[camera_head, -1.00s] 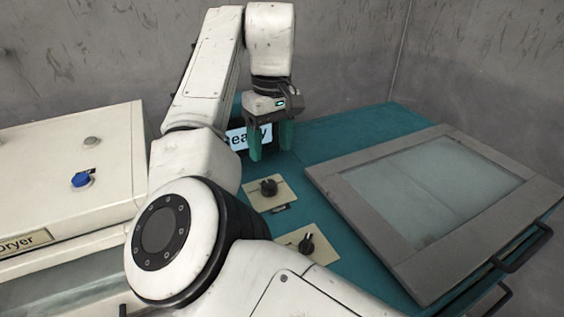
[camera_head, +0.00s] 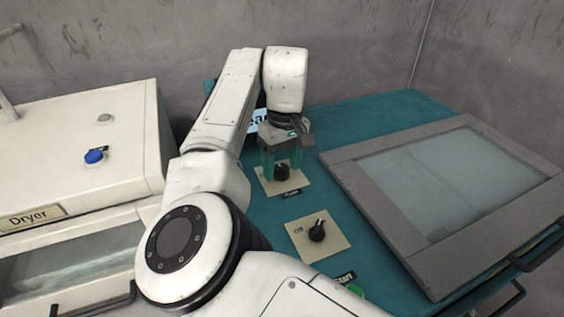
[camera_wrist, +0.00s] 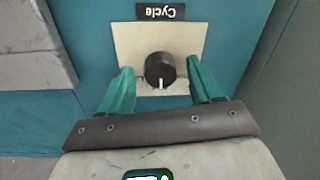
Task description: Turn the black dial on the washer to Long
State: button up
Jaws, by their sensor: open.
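The black dial (camera_head: 281,171) sits on a beige plate (camera_head: 291,185) on the teal washer top (camera_head: 375,120). In the wrist view the dial (camera_wrist: 160,69) has a white pointer mark toward the bottom of the picture, and a label reading "Cycle" (camera_wrist: 161,12) is upside down above it. My gripper (camera_head: 283,169) points down at this dial. In the wrist view its teal fingers (camera_wrist: 159,85) are open, one on each side of the dial, with gaps between. A second black dial (camera_head: 317,231) sits on another beige plate nearer the front.
A green button (camera_head: 355,290) with a "Start" label is near the front. The washer's grey-framed glass lid (camera_head: 430,190) lies to the right. A white dryer (camera_head: 75,140) with a blue knob (camera_head: 94,156) stands left. A display (camera_head: 256,121) is partly hidden behind my arm.

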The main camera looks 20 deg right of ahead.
jog(key=shift+c, duration=0.5)
jog(key=c, duration=0.9)
jog(key=shift+c, duration=0.2)
jog(key=shift+r+m+p, duration=0.15)
jog(key=shift+m+p, duration=0.25)
jog(key=shift+p, duration=0.25)
jog(key=shift+m+p, duration=0.6)
jog(key=shift+p, duration=0.25)
jog(key=m+p, duration=0.5)
jog(key=m, duration=0.1)
jog(key=shift+m+t+p, duration=0.3)
jog(key=shift+m+p, duration=0.1)
jog(key=shift+a+m+p, duration=0.1)
jog(key=shift+m+p, duration=0.55)
jog(key=shift+m, duration=0.85)
